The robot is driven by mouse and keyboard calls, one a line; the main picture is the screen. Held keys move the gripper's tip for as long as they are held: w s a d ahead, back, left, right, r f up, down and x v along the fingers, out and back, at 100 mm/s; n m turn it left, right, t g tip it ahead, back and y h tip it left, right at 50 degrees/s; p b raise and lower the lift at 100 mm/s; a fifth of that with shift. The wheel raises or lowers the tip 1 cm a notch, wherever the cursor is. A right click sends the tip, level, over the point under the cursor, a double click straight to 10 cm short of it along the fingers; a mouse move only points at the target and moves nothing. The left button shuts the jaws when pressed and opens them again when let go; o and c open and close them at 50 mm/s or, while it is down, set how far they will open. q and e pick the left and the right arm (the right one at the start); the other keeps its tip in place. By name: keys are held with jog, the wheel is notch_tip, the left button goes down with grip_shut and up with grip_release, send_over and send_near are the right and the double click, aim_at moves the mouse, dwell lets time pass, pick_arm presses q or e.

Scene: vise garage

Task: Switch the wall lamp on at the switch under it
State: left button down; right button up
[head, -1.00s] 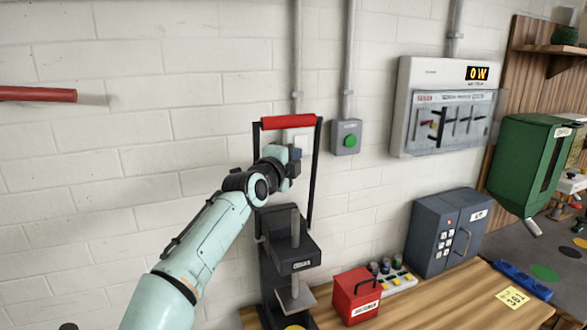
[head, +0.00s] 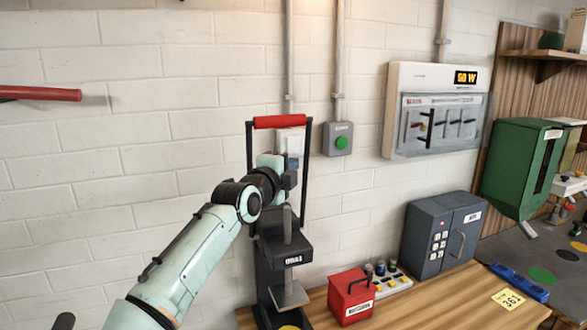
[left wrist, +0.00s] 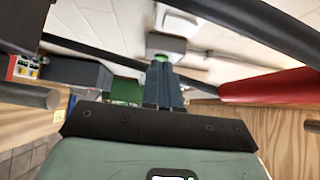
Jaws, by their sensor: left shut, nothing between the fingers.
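The white switch plate (head: 291,141) is on the wall below a vertical conduit, partly hidden behind the press handle and my left gripper. The wall lamp itself is out of view, but the upper wall is brightly lit. My left gripper (head: 291,168) is shut and empty, just below and in front of the plate, within the press's handle frame. Its closed fingers (left wrist: 163,88) show in the left wrist view; I cannot tell whether they touch anything. My right gripper is not in view.
A black press with a red handle (head: 280,121) stands around my left wrist. A grey box with a green button (head: 338,140) is right of the switch. A red box (head: 351,297) and grey cabinet (head: 440,235) occupy the bench.

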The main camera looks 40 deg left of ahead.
pick_arm(q)
jog(key=f+b+v, duration=0.1)
jog(key=b+v, duration=0.1)
jog(key=v, duration=0.5)
jog(key=shift+a+f, duration=0.15)
jog(key=shift+a, duration=0.25)
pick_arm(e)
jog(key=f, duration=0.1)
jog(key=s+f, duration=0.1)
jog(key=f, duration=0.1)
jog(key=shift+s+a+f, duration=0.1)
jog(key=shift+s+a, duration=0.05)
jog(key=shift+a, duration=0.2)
pick_arm(q)
jog(key=shift+s, duration=0.1)
